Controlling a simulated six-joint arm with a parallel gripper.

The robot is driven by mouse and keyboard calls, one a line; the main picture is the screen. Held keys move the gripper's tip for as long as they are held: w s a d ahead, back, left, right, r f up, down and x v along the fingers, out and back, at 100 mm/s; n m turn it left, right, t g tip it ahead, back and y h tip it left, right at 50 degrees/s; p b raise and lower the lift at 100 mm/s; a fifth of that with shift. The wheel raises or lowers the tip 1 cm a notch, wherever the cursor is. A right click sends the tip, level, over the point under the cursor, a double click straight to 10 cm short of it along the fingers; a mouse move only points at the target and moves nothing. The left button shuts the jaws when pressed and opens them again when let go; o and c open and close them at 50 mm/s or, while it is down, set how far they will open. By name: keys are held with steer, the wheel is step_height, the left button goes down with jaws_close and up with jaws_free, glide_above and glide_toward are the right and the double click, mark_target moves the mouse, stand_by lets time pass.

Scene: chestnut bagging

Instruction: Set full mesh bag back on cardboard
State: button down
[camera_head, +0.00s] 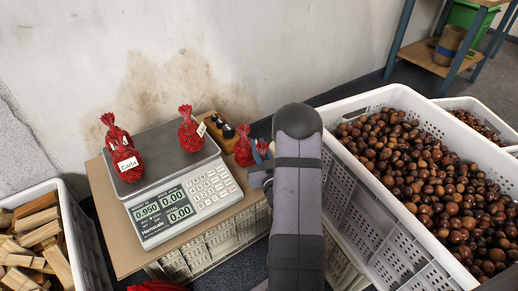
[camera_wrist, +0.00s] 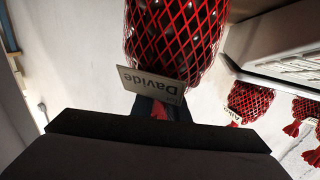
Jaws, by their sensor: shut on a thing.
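My gripper (camera_wrist: 160,108) is shut on the gathered neck of a full red mesh bag (camera_wrist: 172,40) tagged "Davide". Dark chestnuts show through the mesh. In the head view, a red bag (camera_head: 243,152) beside my gripper (camera_head: 260,160) appears to be this one, at the back right of the cardboard (camera_head: 125,252). I cannot tell whether it touches the cardboard. My arm hides part of that area. Two red bags stand at the scale's left, the front one tagged "Carla" (camera_head: 127,164); another red bag (camera_head: 191,134) stands at its back right.
The scale (camera_head: 180,172) fills most of the cardboard's left and middle; one display reads 0.950. Small dark weights (camera_head: 222,127) stand behind it. A white crate of chestnuts (camera_head: 345,200) is at right, a crate of firewood (camera_head: 78,235) at left. A wall borders the back.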

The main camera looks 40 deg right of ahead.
mark_target(263, 157)
steer(key=shift+f, duration=0.1)
steer(key=c, duration=1.7)
jaws_free()
steer(key=shift+r, duration=0.2)
steer(key=shift+p+v, duration=0.85)
steer(key=shift+v, duration=2.9)
